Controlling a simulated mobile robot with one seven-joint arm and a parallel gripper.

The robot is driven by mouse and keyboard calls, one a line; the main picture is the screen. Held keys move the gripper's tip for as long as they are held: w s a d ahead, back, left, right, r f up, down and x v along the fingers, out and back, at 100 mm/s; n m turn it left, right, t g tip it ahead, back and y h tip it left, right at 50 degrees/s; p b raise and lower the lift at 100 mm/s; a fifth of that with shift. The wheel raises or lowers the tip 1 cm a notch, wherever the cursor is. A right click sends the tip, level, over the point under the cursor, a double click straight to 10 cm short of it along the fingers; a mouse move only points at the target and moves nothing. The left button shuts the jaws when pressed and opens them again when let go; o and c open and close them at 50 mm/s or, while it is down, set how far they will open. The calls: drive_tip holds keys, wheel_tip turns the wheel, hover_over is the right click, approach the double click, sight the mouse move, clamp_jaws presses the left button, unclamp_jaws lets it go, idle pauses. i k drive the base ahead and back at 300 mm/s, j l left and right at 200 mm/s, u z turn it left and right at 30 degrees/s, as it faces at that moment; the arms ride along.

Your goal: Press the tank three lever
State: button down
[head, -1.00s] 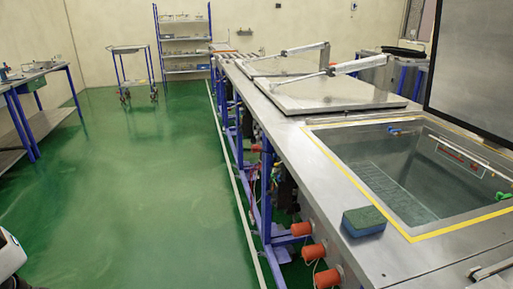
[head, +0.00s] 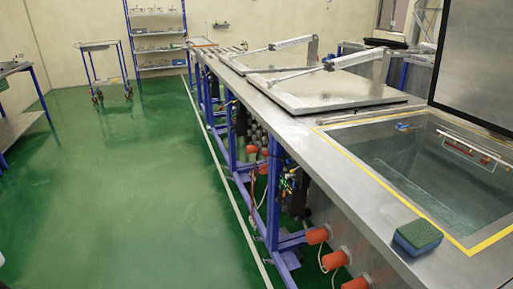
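A long steel bench holds a row of tanks. The nearest tank (head: 430,185) is open, with a yellow-edged rim and its lid (head: 490,65) raised at the right. Behind it, two closed steel lids show: the nearer lid (head: 325,92) and a farther lid (head: 265,62). Each has a white lid arm over it. Small valve-like fittings (head: 289,184) sit under the bench front among hoses; I cannot tell which part is the tank three lever. My gripper is not in view.
A green and blue sponge (head: 417,237) lies on the bench's near edge. Orange caps (head: 318,235) stick out below it. Blue legs (head: 273,195) stand along the front. The green floor (head: 130,190) left of the bench is clear; a trolley (head: 101,68) stands at the back.

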sight(265, 153)
drive_tip(key=i+z, duration=0.1)
drive_tip(key=i, duration=0.4)
drive_tip(key=i+j, duration=0.15)
drive_tip(key=i, duration=0.35)
drive_tip(key=z, duration=0.05)
